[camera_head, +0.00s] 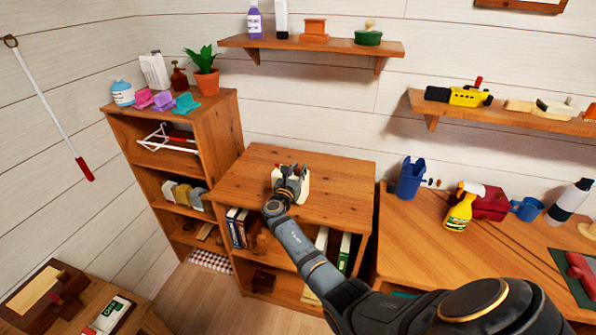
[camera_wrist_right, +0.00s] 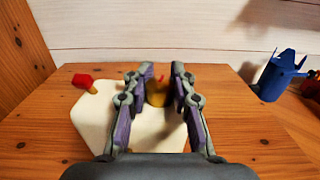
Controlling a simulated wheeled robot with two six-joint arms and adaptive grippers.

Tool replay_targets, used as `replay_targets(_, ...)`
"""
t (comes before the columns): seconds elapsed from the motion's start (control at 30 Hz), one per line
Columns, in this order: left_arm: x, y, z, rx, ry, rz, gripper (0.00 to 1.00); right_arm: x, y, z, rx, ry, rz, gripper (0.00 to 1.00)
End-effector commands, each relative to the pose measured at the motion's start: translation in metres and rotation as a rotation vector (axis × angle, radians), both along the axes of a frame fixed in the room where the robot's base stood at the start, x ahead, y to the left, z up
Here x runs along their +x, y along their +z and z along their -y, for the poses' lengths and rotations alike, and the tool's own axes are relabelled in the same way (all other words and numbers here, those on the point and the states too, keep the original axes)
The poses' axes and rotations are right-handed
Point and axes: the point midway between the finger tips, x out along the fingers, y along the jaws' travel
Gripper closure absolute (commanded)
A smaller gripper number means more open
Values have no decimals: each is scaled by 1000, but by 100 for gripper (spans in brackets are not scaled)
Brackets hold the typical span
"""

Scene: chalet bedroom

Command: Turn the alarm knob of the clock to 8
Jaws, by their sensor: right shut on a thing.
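The clock (camera_head: 303,190) is a cream-white block on top of the low wooden cabinet, mostly hidden behind my right gripper (camera_head: 290,172). In the right wrist view the clock (camera_wrist_right: 92,128) lies below and between the fingers, with a red knob (camera_wrist_right: 82,81) sticking up at its left corner. My right gripper (camera_wrist_right: 158,75) is shut on a brass-coloured knob (camera_wrist_right: 157,96) with a small red pointer above it. The dial numbers are not visible, so the knob's setting cannot be read. My left gripper is not in view.
The cabinet top (camera_head: 340,165) is otherwise clear. A taller bookcase (camera_head: 222,125) stands at left, and a wall shelf (camera_head: 340,46) hangs above. A desk (camera_head: 420,240) at right carries a blue bin (camera_head: 410,178) and a yellow spray bottle (camera_head: 459,214).

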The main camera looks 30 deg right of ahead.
Motion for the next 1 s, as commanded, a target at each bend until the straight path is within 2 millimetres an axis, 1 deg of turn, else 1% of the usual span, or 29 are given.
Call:
replay_targets(0.87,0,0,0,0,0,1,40,0,0,0,1,1,1,100)
replay_targets(0.9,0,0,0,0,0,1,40,0,0,0,1,1,1,72)
replay_targets(1.0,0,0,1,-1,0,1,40,0,0,0,1,1,1,58)
